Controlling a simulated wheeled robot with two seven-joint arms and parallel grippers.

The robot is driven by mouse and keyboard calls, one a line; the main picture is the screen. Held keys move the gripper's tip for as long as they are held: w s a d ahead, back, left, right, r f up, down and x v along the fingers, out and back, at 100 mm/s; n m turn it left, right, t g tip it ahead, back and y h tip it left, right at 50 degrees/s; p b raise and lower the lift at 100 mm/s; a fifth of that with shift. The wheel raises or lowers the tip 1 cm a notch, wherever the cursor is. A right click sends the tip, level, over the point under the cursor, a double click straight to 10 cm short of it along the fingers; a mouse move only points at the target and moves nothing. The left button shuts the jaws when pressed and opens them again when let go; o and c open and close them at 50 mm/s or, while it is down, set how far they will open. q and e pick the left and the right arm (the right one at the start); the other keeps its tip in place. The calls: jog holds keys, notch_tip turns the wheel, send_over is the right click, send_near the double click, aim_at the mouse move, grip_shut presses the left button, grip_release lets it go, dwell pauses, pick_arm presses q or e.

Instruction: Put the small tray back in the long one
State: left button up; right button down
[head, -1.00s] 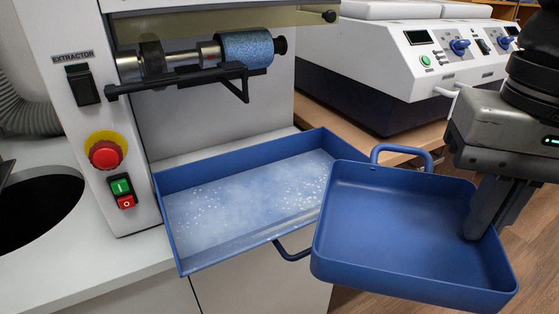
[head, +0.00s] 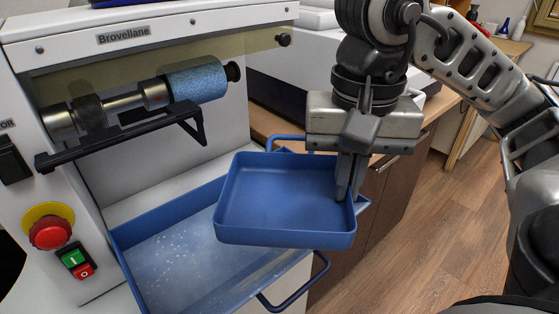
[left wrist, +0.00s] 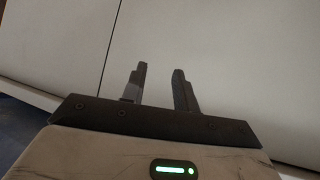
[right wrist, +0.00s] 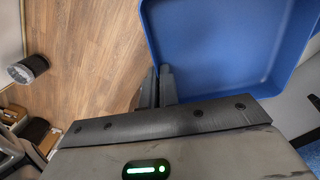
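The small blue tray (head: 285,195) is empty and hangs above the right end of the long tray in the head view. My right gripper (head: 347,195) is shut on its right wall; the right wrist view also shows the small tray (right wrist: 220,45) with the fingers (right wrist: 157,88) at its wall. The long blue tray (head: 128,232) sits under the grinder, with pale dust and white specks on its floor. The small tray hides part of it. My left gripper (left wrist: 160,85) shows only in the left wrist view, open and empty before white panels.
The grinding machine (head: 130,38) with its blue roller (head: 197,84) stands over the long tray. A red stop button (head: 50,232) is on its front. A white machine (head: 290,75) stands behind. Wooden floor (head: 420,220) is open at right.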

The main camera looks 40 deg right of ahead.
aim_at(282, 139)
jog(key=w+p, duration=0.1)
jog(key=w, duration=0.7)
jog(key=w+a+p, duration=0.1)
jog(key=w, duration=0.3)
jog(key=shift+r+p, duration=0.1)
jog(key=shift+p, duration=0.2)
notch_tip(282, 139, down, 4)
jog(key=shift+w+r+b, duration=0.1)
jog(key=shift+w+b, duration=0.05)
jog(key=shift+b, duration=0.25)
notch_tip(282, 139, down, 2)
jog(key=shift+f, duration=0.1)
jog(key=shift+w+f+p, duration=0.15)
jog(key=shift+f+p, duration=0.35)
jog(key=shift+f, duration=0.05)
jog(key=shift+f+b, duration=0.55)
jog(key=shift+b, duration=0.15)
jog(key=shift+f, duration=0.2)
jog(key=c, duration=1.7)
grip_release()
pick_arm(q)
jog(key=shift+s+a+r, duration=0.1)
jog(key=shift+a+r, duration=0.05)
jog(key=shift+a, duration=0.05)
